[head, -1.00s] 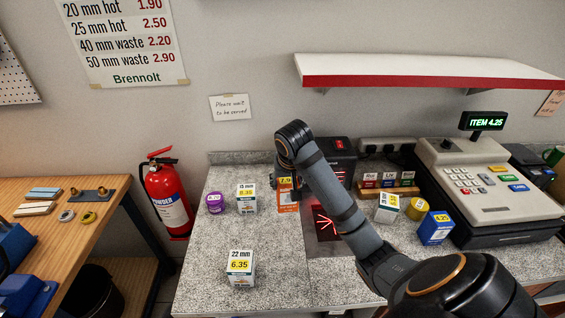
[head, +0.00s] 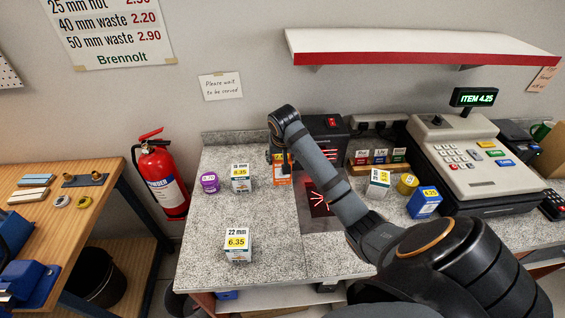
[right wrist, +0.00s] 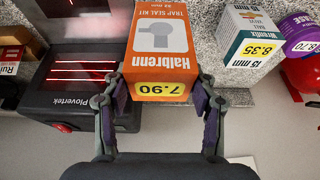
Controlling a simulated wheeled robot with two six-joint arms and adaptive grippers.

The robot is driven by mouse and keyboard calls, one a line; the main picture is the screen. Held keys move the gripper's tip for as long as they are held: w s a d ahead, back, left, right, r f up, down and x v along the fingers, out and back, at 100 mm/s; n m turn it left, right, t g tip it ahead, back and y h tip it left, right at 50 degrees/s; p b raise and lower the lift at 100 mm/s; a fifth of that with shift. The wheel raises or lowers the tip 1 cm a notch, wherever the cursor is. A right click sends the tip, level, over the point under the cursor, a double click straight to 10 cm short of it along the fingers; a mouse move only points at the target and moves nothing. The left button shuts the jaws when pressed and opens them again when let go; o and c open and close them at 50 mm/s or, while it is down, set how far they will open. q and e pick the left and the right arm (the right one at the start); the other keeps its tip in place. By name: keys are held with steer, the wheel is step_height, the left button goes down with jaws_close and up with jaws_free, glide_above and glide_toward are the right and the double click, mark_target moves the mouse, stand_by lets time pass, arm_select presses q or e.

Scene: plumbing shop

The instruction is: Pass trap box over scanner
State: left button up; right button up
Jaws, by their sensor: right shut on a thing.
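The trap box (right wrist: 160,50) is an orange and white Halbrenn trap seal kit carton marked 7.90. My right gripper (right wrist: 155,100) is shut on it, one finger at each side of its near end. In the head view the trap box (head: 282,178) shows partly behind my right arm, left of the scanner; whether it touches the counter I cannot tell. The black Plovertek scanner (right wrist: 45,98) shows red lines on its upright window, left of the box in the right wrist view. Its flat plate (head: 318,222) shows a red pattern in the head view. My left gripper is out of view.
A 15 mm box (head: 241,178) and purple tape roll (head: 209,183) stand left of the trap box. A 22 mm box (head: 237,244) stands nearer. Right of the scanner are a white box (head: 378,184), yellow roll (head: 407,185), blue box (head: 423,203) and till (head: 470,170) reading ITEM 4.25.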

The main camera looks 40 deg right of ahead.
steer(key=shift+s+d+f+b, duration=0.1)
steer(key=shift+s+d+b, duration=0.2)
steer(key=shift+b, duration=0.1)
steer(key=s+d+f+b, duration=0.1)
steer(key=s+d+b, duration=0.5)
steer(key=d+b, duration=0.5)
steer(key=s+d+f+b, duration=0.1)
steer(key=s+d+b, duration=0.5)
steer(key=d+b, duration=0.6)
steer(key=shift+d+b, duration=0.2)
steer(key=shift+b, duration=4)
steer(key=s+r, duration=0.3)
steer(key=r, duration=0.2)
steer(key=shift+s, duration=0.35)
